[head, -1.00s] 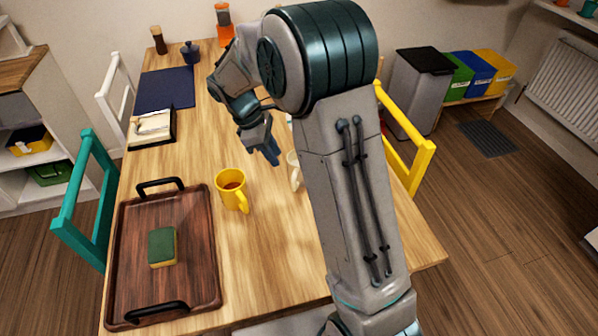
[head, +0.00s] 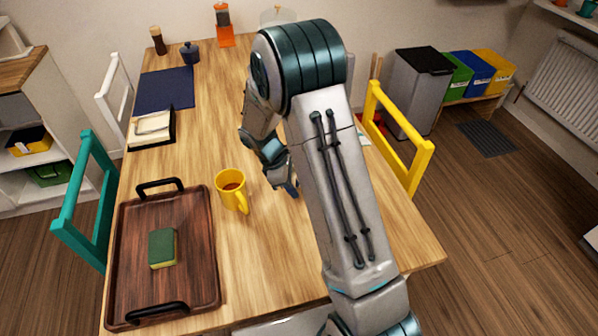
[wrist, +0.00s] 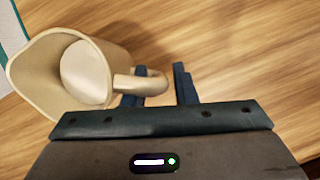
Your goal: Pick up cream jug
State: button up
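The cream jug (wrist: 62,72) is a cream-coloured jug with a looped handle, at the upper left of the wrist view. My gripper (wrist: 158,84) is open, with its two dark blue fingers spread. The jug's handle reaches between them. The left finger is at the handle loop and partly covered by it; a gap shows between the handle and the right finger. In the head view my gripper (head: 291,188) is low over the table, right of the yellow mug, and my arm hides the jug.
A yellow mug (head: 232,190) with dark liquid stands left of my gripper. A brown tray (head: 197,270) with a green and yellow sponge (head: 162,248) lies further left. A yellow chair (head: 415,160) is at the table's right side. Bare wood shows between tray and mug.

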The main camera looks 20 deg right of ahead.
jog(key=shift+d+f, duration=0.1)
jog(key=shift+f, duration=0.1)
grip_shut()
jog(key=shift+r, duration=0.25)
jog(key=shift+r, duration=1.75)
jog(key=s+d+r, duration=0.1)
jog(key=s+r, duration=0.6)
jog(key=s, duration=0.4)
jog(key=shift+s+b, duration=0.25)
jog(key=shift+b, duration=0.2)
